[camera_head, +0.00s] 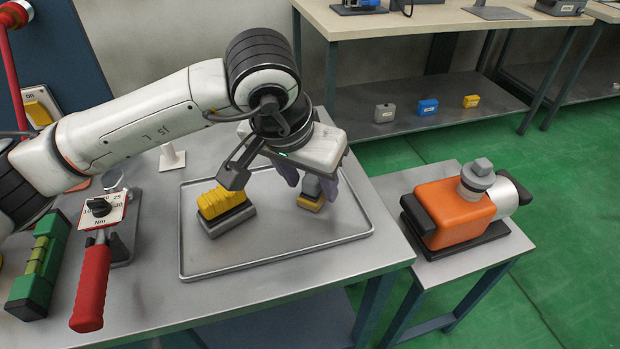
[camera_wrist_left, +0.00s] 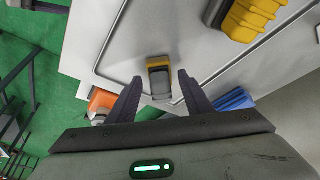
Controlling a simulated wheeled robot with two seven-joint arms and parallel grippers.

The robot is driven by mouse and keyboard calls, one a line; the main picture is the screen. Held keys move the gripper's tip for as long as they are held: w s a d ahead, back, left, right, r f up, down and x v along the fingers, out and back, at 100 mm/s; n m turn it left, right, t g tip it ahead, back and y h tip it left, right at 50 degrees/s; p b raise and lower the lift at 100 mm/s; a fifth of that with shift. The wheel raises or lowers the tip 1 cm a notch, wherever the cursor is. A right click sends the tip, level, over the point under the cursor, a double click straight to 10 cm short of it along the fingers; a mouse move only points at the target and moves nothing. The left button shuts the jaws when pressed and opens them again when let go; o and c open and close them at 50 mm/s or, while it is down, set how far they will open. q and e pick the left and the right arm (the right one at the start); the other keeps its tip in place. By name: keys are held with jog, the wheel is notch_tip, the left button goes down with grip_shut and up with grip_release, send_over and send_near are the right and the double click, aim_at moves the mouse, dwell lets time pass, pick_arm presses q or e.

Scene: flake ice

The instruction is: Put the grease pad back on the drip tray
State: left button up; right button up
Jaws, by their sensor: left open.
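The drip tray looks to be the wide, low-rimmed metal tray (camera_head: 275,268) on the workbench. A small grey and yellow block (camera_head: 311,188) stands inside it towards the right; I cannot tell for certain that it is the grease pad. A larger yellow ribbed block on a grey base (camera_head: 226,204) sits in the tray's left part. My left gripper (camera_head: 318,183) is open, above the small block, its fingers to either side. In the left wrist view the small block (camera_wrist_left: 159,76) shows between the open fingertips (camera_wrist_left: 160,82), with no clear contact. My right gripper is out of view.
A red-handled tool with a dial (camera_head: 93,285) and a green block (camera_head: 38,268) lie left of the tray. An orange machine (camera_head: 453,213) stands on a lower side table at right. Small grey, blue and yellow blocks sit on a far shelf (camera_head: 400,119).

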pick_arm(q)
jog(key=p+v, duration=0.3)
jog(key=v, duration=0.5)
dwell(1.3)
dwell(0.3)
jog(key=v, duration=1)
jog(key=shift+r, duration=0.2)
jog(key=shift+s, duration=0.1)
